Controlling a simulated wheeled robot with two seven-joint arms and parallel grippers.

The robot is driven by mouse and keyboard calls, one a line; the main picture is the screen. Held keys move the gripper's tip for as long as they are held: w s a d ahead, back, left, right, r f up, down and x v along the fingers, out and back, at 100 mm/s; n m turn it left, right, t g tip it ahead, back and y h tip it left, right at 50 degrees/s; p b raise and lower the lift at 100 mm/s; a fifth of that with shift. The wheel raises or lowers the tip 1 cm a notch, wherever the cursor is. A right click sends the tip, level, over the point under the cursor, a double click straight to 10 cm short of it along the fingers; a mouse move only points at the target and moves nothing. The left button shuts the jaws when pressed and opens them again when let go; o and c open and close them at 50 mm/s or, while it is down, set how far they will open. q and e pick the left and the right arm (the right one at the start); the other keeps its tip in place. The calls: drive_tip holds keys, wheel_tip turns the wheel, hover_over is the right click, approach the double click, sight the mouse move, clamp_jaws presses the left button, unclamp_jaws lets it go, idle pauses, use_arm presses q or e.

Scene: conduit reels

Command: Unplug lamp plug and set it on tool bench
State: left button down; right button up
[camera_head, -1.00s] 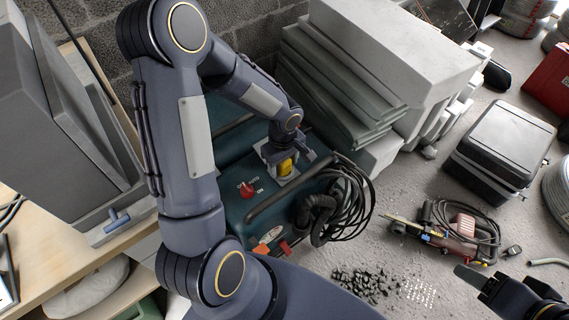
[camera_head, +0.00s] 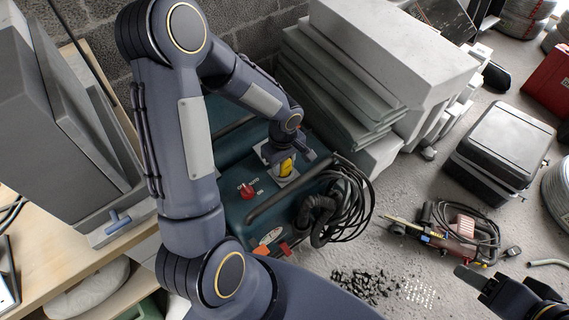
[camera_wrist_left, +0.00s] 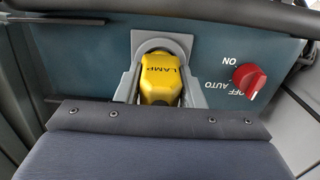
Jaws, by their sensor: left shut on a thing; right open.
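The yellow lamp plug (camera_wrist_left: 160,78), marked LAMP, sits at a grey socket plate (camera_wrist_left: 178,42) on the teal machine (camera_wrist_left: 90,55). My left gripper (camera_wrist_left: 160,92) is shut on the plug, one finger on each side. In the head view the plug (camera_head: 286,167) shows as a small yellow patch under my left gripper (camera_head: 288,160). I cannot tell whether its pins are in the socket. My right gripper (camera_head: 480,280) is open and empty at the lower right, over the floor. The wooden bench (camera_head: 75,262) is at the left.
A red switch (camera_head: 247,191) marked ON, OFF and AUTO is beside the plug. A black hose and cable coil (camera_head: 345,205) hang at the machine's right. Grey slabs (camera_head: 335,80) stand behind. A grinder-like tool (camera_head: 455,232) and rubble (camera_head: 362,284) lie on the floor.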

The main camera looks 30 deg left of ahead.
use_arm(q)
drive_tip(key=shift+r+p, duration=1.6)
drive_tip(key=shift+r, duration=1.1)
